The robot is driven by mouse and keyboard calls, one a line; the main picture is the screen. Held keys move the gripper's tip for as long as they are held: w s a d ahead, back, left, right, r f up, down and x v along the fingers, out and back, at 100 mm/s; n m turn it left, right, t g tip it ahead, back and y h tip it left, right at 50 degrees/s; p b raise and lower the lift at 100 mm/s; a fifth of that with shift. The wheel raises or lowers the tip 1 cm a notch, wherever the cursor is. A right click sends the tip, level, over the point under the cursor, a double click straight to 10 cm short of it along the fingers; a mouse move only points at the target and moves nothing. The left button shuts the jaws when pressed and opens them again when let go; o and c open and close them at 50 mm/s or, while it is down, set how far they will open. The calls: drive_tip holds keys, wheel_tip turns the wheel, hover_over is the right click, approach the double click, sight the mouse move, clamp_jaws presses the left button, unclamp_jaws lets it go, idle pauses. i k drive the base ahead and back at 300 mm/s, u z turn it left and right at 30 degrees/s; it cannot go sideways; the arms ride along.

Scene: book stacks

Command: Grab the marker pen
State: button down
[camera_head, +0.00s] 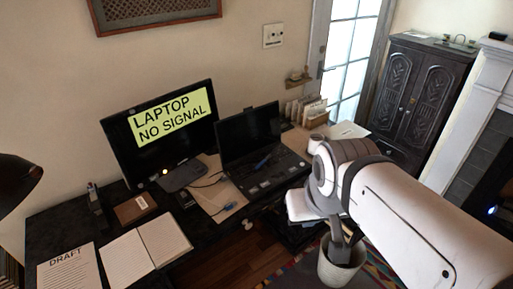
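A slim blue pen-like thing (262,161) lies on the open black laptop (262,150), at its keyboard. A second small blue thing (230,206) lies on the desk in front of the laptop. It may be a pen or a cable plug. I cannot tell which of the two is the marker pen. My white arm (420,220) comes in from the lower right and bends at a grey joint, right of the laptop. A grey part (339,240) hangs below this joint and may be my gripper. Its fingers cannot be made out. It is apart from both blue things.
A monitor (160,125) with a yellow sign stands behind the desk's left part. An open notebook (145,250), a brown box (136,208) and a draft sheet (70,272) lie at left. A grey bin (340,268) stands on the floor below my arm.

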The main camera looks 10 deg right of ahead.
sight(269, 156)
drive_tip(key=i, duration=1.15)
drive_tip(key=z, duration=0.05)
